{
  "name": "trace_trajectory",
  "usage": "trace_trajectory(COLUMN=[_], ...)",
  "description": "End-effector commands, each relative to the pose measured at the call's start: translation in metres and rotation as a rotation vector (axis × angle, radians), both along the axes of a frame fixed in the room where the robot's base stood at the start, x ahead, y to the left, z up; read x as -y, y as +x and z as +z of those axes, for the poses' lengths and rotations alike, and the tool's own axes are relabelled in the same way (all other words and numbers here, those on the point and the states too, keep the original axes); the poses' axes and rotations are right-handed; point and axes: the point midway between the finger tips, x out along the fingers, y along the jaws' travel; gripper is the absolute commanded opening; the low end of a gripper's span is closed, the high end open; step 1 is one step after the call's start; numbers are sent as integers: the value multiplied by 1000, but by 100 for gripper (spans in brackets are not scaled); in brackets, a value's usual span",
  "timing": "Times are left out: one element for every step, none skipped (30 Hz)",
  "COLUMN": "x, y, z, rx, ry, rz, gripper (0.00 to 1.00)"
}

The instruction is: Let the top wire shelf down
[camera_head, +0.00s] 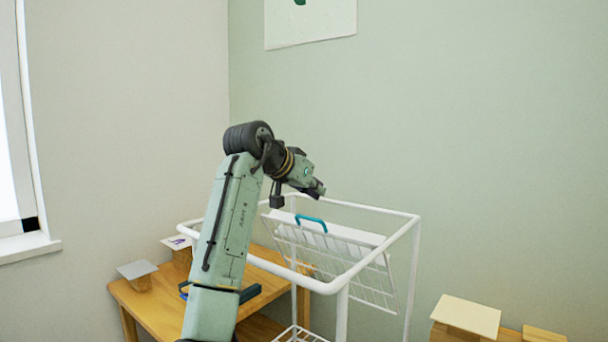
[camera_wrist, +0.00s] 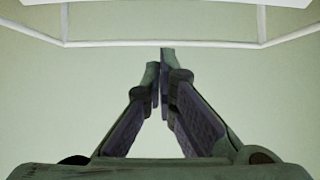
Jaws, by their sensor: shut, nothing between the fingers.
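The white wire shelf (camera_head: 352,234) hangs steeply tilted inside the top of a white wire rack (camera_head: 328,288). A blue handle (camera_head: 311,220) is on its upper edge, towards the left. My gripper (camera_head: 319,190) is above the rack's back rail, a little above the handle and apart from it in the picture. Its fingers are shut and empty. In the wrist view the fingertips (camera_wrist: 163,72) meet below a white rail (camera_wrist: 160,44). The handle does not show in that view.
A wooden table (camera_head: 140,305) stands behind my arm at left, with small blocks bearing cards (camera_head: 137,269). Another wooden piece with a pale top (camera_head: 466,314) is at lower right. The wall behind the rack is bare except for a poster (camera_head: 320,20).

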Motion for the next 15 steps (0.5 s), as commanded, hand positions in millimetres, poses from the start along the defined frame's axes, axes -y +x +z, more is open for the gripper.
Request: trace_trajectory(x=[6, 7, 0, -2, -4, -5, -7, -8, -9, -10, -11, -12, -12, -12, -12], y=[8, 11, 4, 1, -1, -5, -7, -9, -11, -12, -13, -14, -15, -16, -16], z=[-3, -7, -12, -16, -18, -21, -23, -24, -26, -28, -29, -30, -31, -31, -32], rx=[-4, -3, 0, 0, 1, 0, 0, 2, 1, 1, 1, 0, 1, 1, 1], ry=[0, 0, 1, 0, 1, 1, 1, 1, 0, -1, -1, -1, 0, 0, 0], rz=[0, 1, 3, 4, 4, 3, 3, 3, 2, 1, 1, 3, 2, 2, 2], gripper=[0, 0, 0, 0, 0, 0, 0, 0, 0, 0, 0, 0, 0, 0, 0])
